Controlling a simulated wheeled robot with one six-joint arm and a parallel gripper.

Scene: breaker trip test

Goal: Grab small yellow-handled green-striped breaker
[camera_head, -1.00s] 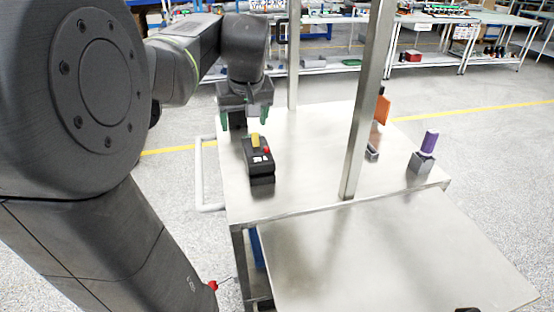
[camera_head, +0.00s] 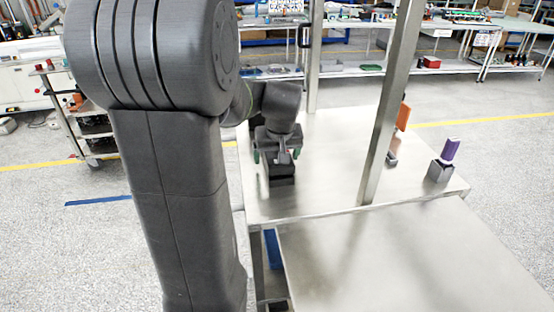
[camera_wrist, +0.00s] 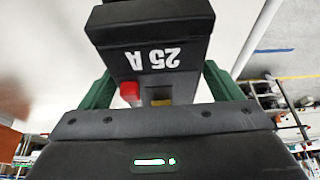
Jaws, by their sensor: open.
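A black breaker (camera_head: 282,190) sits on the metal table's left side, largely hidden behind my gripper in the head view. In the wrist view the breaker (camera_wrist: 150,25) shows an upside-down "25 A" label, a red button (camera_wrist: 130,92) and a small bit of its yellow handle (camera_wrist: 161,102). No green stripe is visible on it. My gripper (camera_head: 276,156) is open over the breaker in the head view. Its green fingers stand on either side of the breaker in the wrist view, with gaps left and right. The fingertip height against the handle is unclear.
A metal post (camera_head: 391,105) rises from the table (camera_head: 335,160) right of my gripper, and another post (camera_head: 315,55) stands at the back. A purple-handled piece (camera_head: 450,150) and an orange piece (camera_head: 403,116) stand on the right side. The table between is clear.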

